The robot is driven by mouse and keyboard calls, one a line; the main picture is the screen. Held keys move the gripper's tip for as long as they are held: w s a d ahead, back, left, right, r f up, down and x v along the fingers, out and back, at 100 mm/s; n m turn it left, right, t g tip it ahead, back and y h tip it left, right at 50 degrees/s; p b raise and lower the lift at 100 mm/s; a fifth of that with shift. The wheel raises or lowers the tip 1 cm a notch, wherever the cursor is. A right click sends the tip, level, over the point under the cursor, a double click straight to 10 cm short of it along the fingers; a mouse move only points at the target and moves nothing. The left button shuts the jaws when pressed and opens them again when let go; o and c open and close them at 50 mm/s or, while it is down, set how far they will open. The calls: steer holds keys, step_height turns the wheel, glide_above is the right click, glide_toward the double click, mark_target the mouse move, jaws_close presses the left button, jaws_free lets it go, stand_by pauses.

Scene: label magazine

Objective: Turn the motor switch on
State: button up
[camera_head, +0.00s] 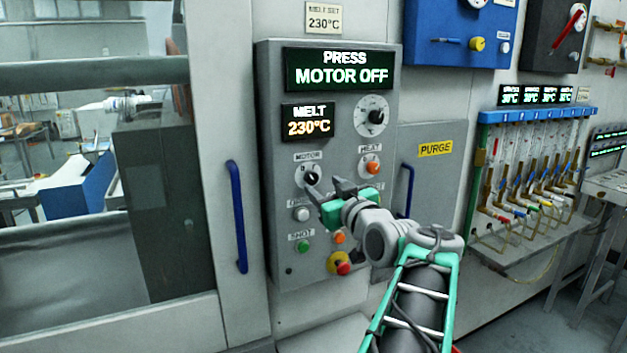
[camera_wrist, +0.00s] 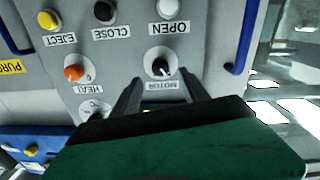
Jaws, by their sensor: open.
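The motor switch (camera_head: 311,176) is a round black knob with a white pointer mark, under a MOTOR label on the grey control panel (camera_head: 270,215). The panel's top display (camera_head: 338,70) reads PRESS MOTOR OFF. My gripper (camera_head: 325,188) is in front of the panel, just below and right of the switch in the head view. In the wrist view, which is upside down, the switch (camera_wrist: 161,68) lies just beyond the two open fingertips (camera_wrist: 163,90), roughly centred between them. Nothing is between the fingers. I cannot tell whether a finger touches the panel.
The orange heat knob (camera_head: 373,167) sits right of the motor switch. Below are the white OPEN button (camera_head: 301,214), green SHOT button (camera_head: 303,246) and a red stop button (camera_head: 343,268) on yellow. Blue handles (camera_head: 237,217) flank the panel.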

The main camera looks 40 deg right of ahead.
mark_target(313, 179)
steer(key=p+x, duration=0.1)
steer(key=x, duration=0.5)
steer(key=shift+w+a, duration=0.1)
steer(key=shift+c, duration=0.4)
jaws_close()
